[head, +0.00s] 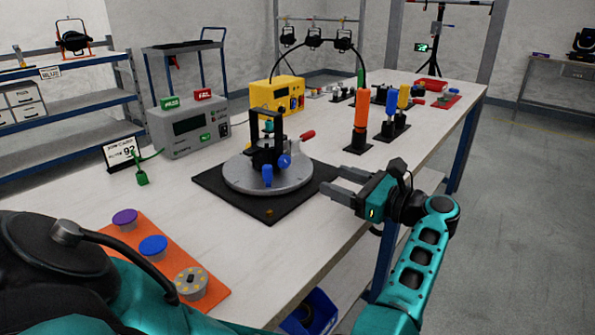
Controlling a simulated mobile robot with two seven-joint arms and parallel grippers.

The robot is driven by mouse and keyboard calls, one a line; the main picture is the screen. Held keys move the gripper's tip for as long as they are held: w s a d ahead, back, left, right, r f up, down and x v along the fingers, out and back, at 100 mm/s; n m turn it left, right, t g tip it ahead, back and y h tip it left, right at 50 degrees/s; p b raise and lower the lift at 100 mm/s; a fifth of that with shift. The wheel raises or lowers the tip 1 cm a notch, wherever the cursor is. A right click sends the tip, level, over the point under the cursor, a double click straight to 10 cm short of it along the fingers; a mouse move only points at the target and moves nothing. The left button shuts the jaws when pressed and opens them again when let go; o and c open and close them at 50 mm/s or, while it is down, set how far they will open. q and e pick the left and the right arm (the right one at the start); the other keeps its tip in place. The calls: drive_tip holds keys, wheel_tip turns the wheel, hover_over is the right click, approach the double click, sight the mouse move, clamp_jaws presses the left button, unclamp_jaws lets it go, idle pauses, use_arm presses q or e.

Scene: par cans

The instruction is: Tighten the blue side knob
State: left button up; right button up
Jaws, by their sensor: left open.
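A black yoke-shaped fixture (266,140) stands upright on a round grey turntable (240,180) over a black mat. A round blue knob (284,161) is on its right side. A second blue part (267,175), upright and handle-like, is low on its front; I cannot tell for certain which one is the side knob. My left gripper (332,178) is open and empty at the right edge of the mat, its fingers pointing left toward the fixture. It is apart from both blue parts. My right gripper is not in view.
A grey meter box (188,130) and a yellow box (278,95) stand behind the turntable. A red-tipped lever (307,135) sticks out beside the fixture. An orange-handled tool (360,122) stands behind my gripper.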

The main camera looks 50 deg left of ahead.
sight(287, 162)
use_arm(q)
drive_tip(key=a, duration=0.4)
drive_tip(key=s+a, duration=0.1)
drive_tip(key=a, duration=0.7)
drive_tip(key=shift+s+a+f, duration=0.1)
drive_tip(key=shift+s+a, duration=0.15)
drive_tip(key=shift+a, duration=0.15)
drive_tip(key=c, duration=1.1)
